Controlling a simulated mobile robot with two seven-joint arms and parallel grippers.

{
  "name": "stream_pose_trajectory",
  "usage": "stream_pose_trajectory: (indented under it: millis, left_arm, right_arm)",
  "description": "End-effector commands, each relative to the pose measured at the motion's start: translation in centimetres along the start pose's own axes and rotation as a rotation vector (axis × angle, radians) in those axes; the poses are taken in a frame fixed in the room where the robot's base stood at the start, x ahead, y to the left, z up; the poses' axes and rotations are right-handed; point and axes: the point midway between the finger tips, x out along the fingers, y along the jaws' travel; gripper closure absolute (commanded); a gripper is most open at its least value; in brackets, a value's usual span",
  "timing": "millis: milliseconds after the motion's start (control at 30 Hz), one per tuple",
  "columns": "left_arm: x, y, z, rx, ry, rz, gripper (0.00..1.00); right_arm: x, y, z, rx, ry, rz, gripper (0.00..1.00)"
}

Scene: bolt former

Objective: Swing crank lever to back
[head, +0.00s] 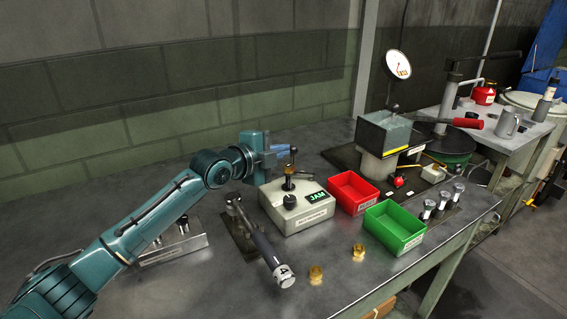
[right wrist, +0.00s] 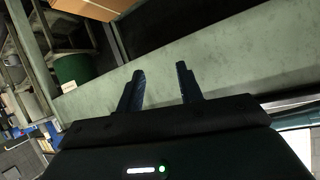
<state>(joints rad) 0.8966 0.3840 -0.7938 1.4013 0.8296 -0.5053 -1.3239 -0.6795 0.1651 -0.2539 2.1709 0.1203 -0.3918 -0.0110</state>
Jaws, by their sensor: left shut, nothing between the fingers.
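A beige box (head: 297,213) with a green JAM display (head: 317,196) stands on the bench in the middle of the head view. A thin dark lever (head: 291,170) with a brass-coloured tip rises from its top, roughly upright; I take it to be the crank lever. A black knob (head: 289,201) sits on the box's front. My left gripper (head: 282,150) is shut and empty, with its fingers close beside the lever's upper end; whether they touch it I cannot tell. My right gripper (right wrist: 161,80) shows in the right wrist view, fingers apart with nothing between them, over a pale surface.
A red bin (head: 352,192) and a green bin (head: 394,227) stand right of the box. A grey-handled tool (head: 262,245) lies in front of it. Two brass parts (head: 316,274) lie near the front edge. A press with a gauge (head: 397,65) stands behind right.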

Motion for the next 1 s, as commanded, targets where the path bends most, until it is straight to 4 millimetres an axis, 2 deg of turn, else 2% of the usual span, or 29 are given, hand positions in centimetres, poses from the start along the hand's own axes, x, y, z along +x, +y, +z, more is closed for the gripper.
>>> stream_pose_trajectory:
  millis: [100,300,700,1000]
  left_arm:
    - [0.7,-0.1,0.8,0.001,-0.001,-0.002,1.00]
    - [1.7,-0.5,1.6,0.000,-0.001,-0.002,1.00]
    - [3.3,-1.2,2.4,-0.001,0.001,-0.001,1.00]
    - [3.5,-1.4,2.5,0.000,0.001,0.000,1.00]
  right_arm:
    - [0.5,0.1,1.0,0.014,0.002,-0.005,0.64]
    - [0.9,0.1,1.4,0.032,0.020,-0.012,0.64]
    - [-0.3,0.8,1.1,0.012,0.095,0.013,0.64]
    - [-0.8,1.0,0.8,0.006,0.107,0.020,0.64]
